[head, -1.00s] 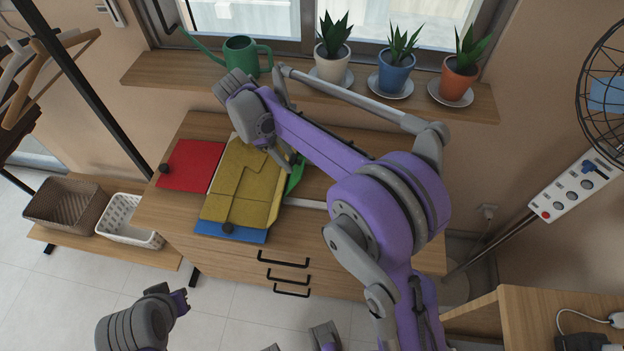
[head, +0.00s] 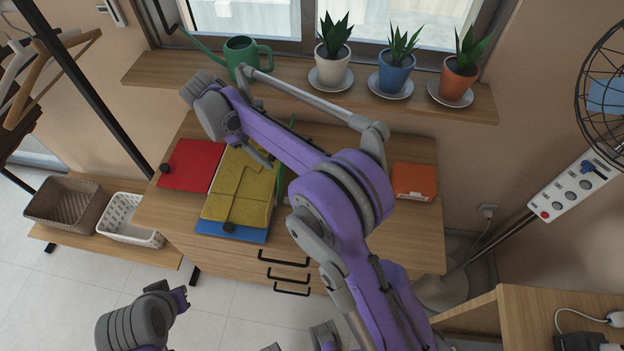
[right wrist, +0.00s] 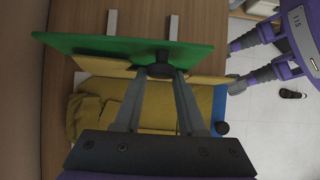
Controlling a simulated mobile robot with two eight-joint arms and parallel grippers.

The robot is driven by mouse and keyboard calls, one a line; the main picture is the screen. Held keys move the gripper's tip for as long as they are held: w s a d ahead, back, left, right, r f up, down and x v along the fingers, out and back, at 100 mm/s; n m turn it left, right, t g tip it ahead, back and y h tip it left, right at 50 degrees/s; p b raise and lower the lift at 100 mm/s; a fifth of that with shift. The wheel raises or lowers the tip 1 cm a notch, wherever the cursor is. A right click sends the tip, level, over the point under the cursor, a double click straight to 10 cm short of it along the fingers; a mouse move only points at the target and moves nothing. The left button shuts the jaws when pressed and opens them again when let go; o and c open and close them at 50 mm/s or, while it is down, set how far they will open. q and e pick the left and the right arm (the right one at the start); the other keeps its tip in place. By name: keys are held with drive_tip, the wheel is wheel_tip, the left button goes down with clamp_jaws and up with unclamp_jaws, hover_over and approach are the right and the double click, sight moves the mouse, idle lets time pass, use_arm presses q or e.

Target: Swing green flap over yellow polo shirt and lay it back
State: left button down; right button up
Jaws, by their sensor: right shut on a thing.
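The yellow polo shirt (head: 240,190) lies folded on the folding board on the dresser, between the red panel (head: 190,165) and the green flap. The green flap (right wrist: 110,46) stands raised, almost edge-on in the head view, at the shirt's right side. My right gripper (right wrist: 162,72) is shut on the flap's black knob. In the head view its fingers (head: 265,158) are partly hidden by my arm. A blue panel (head: 232,232) with a black knob shows under the shirt's front end. My left gripper (head: 181,300) hangs over the floor, away from the board; its jaws are unclear.
An orange box (head: 413,182) lies on the dresser (head: 350,265) at the right. A shelf above holds a green watering can (head: 243,55) and three potted plants. Baskets stand at the left. The wood between flap and orange box is partly hidden by my arm.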

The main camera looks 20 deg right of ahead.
drive_tip(key=shift+w+a+f+g+h, duration=0.15)
drive_tip(key=shift+w+a+f+h, duration=0.1)
drive_tip(key=shift+w+a, duration=0.4)
drive_tip(key=shift+w+a+f+g+h, duration=0.15)
drive_tip(key=shift+w+a+f, duration=0.15)
drive_tip(key=shift+a, duration=0.6)
drive_tip(key=shift+c, duration=0.4)
clamp_jaws()
drive_tip(key=shift+w+a+f, duration=0.25)
drive_tip(key=shift+w+a, duration=0.15)
drive_tip(key=shift+a, duration=0.15)
drive_tip(key=shift+s, duration=0.1)
